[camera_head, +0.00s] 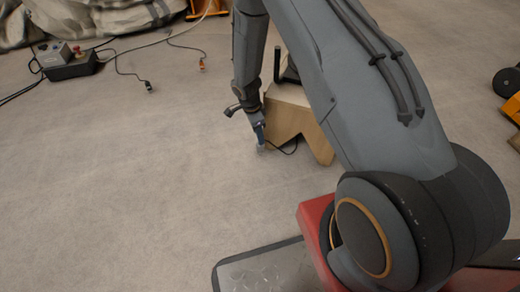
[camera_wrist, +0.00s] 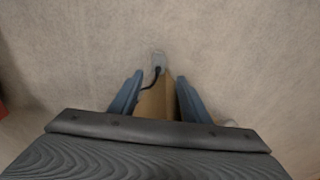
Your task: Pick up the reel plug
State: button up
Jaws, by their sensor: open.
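The reel plug (camera_wrist: 158,61) is a small pale grey piece with a black cable, lying on the floor. In the wrist view it sits just beyond my blue fingertips, roughly centred between them. My gripper (camera_wrist: 160,76) is open, with a finger to each side of the cable and nothing held. In the head view my gripper (camera_head: 260,136) points down, just above the plug (camera_head: 262,149). The cable curves right from there towards a wooden stand (camera_head: 290,112). My arm hides part of the stand.
The wooden stand is close to the right of my gripper; its edge also shows between the fingers in the wrist view. A dark box with cables (camera_head: 70,66) lies at upper left, with loose cable ends (camera_head: 149,88) nearby. The floor to the left is clear.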

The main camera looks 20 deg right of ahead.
aim_at(259, 148)
jog(key=shift+f+b, duration=0.4)
jog(key=shift+f, duration=0.5)
jog(key=shift+s+d+f+b, duration=0.1)
jog(key=shift+f+b, duration=0.85)
jog(key=shift+f, duration=0.55)
jog(key=shift+s+d+f+b, duration=0.1)
jog(key=shift+f+b, duration=0.85)
jog(key=shift+f, duration=0.55)
grip_shut()
jog(key=shift+r, duration=0.2)
